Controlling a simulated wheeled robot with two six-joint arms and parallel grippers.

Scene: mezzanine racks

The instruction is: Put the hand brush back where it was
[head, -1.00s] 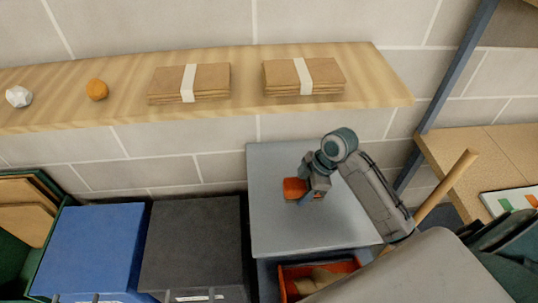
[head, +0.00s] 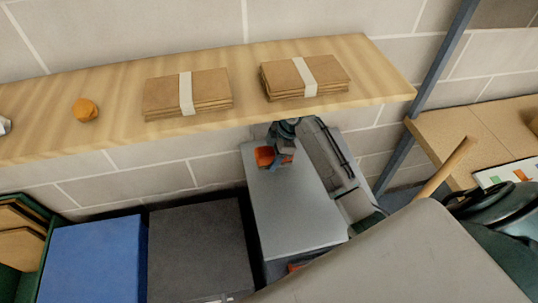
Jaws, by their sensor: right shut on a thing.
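My right gripper (head: 275,159) is shut on a small red-orange thing (head: 264,156), which I take to be the hand brush. Only a little of it shows at the left of the jaws; the rest is hidden by the gripper. The gripper appears over the far end of a grey flat top (head: 295,211), just below the front edge of the wooden shelf (head: 223,127). I cannot tell whether the held thing touches the grey top. My left gripper is out of view.
On the shelf are two banded cardboard stacks (head: 207,91) (head: 325,75), an orange ball (head: 86,110) and a white object (head: 4,126) cut by the left edge. Blue (head: 91,262) and dark (head: 198,250) boxes stand below. A wooden handle (head: 447,168) leans at right, near a blue-grey post (head: 431,98).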

